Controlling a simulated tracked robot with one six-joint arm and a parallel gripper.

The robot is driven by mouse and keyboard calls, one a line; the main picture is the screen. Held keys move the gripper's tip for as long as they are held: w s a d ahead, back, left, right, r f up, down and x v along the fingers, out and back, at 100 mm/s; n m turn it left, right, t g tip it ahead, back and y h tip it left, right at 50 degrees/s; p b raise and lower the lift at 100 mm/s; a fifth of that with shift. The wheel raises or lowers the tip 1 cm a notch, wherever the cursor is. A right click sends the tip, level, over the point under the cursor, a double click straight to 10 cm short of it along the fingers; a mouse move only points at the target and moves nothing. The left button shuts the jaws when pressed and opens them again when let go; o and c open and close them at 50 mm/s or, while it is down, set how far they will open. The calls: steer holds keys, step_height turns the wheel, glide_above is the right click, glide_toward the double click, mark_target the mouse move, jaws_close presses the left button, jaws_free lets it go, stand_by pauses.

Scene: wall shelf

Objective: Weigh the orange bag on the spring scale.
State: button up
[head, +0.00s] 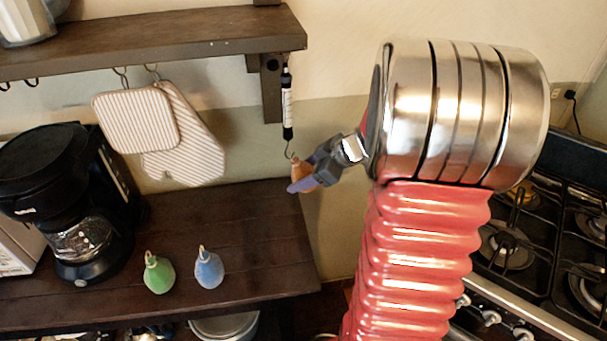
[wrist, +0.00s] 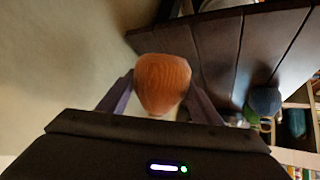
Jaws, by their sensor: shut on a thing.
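My gripper (head: 301,175) is shut on the orange bag (head: 301,173), just below the spring scale. The bag also shows between the two fingers in the wrist view (wrist: 163,82). The spring scale (head: 287,103) is a slim black and white tube hanging upright under the shelf's right end. Its hook (head: 289,151) hangs at the top of the bag. I cannot tell whether the hook is through the bag's loop or only beside it; the wrist view does not show the hook.
A green bag (head: 159,274) and a blue bag (head: 209,269) stand on the dark wooden counter (head: 262,235). A coffee maker (head: 75,200) is at the left. Striped pot holders (head: 137,121) hang under the shelf (head: 150,42). A stove (head: 540,240) is at the right.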

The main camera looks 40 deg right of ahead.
steer(key=shift+a+f, duration=0.1)
steer(key=shift+f, duration=0.35)
stand_by(0.5)
steer(key=o, duration=1.5)
steer(key=v, duration=1.3)
steer(key=shift+s+r, duration=0.2)
steer(key=shift+r, duration=0.05)
